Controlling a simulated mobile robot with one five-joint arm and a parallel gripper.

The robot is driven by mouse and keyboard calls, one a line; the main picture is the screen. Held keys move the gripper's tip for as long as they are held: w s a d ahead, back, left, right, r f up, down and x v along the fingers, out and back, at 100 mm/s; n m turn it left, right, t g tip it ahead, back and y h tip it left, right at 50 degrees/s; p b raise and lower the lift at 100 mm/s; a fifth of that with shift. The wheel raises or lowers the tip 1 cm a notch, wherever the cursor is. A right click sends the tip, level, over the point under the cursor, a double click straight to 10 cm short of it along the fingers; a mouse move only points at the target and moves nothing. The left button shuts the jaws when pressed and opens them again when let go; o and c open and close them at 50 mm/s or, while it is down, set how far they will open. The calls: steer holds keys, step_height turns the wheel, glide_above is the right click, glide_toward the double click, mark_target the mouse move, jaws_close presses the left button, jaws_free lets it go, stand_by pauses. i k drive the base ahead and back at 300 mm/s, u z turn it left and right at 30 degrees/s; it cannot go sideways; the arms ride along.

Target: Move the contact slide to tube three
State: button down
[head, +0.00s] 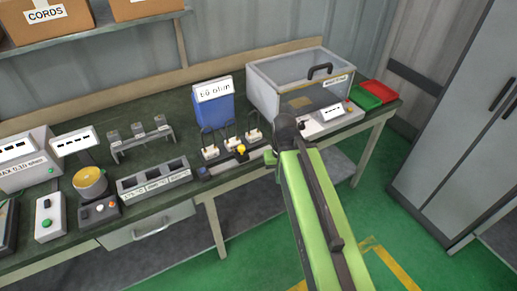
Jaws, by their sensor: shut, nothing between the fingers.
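A low dark rail unit (218,167) lies along the front of the bench, before three upright tubes with white bases (230,143). A yellow knob (241,149), which looks like the contact slide, sits on this rail, toward its right part. Tube numbers are not readable. My green arm reaches in from the lower right and ends just right of the rail. My gripper (270,157) is mostly hidden by the arm; only a small dark part shows near the rail's right end, apart from the yellow knob. It is shut and holds nothing visible.
A blue box marked 60 ohm (213,110) stands behind the tubes. A clear-lidded case (300,80) and green and red trays (380,92) are at right. A three-socket block (154,180) and a yellow-topped device (90,183) are at left.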

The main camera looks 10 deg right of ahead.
mark_target(241, 156)
steer(key=z, duration=0.2)
steer(key=k, duration=0.7)
steer(key=u, duration=0.5)
steer(key=i, duration=0.45)
steer(key=z, duration=0.15)
steer(key=k, duration=0.5)
steer(key=u, duration=1.1)
steer(key=i, duration=0.4)
steer(key=u, duration=0.15)
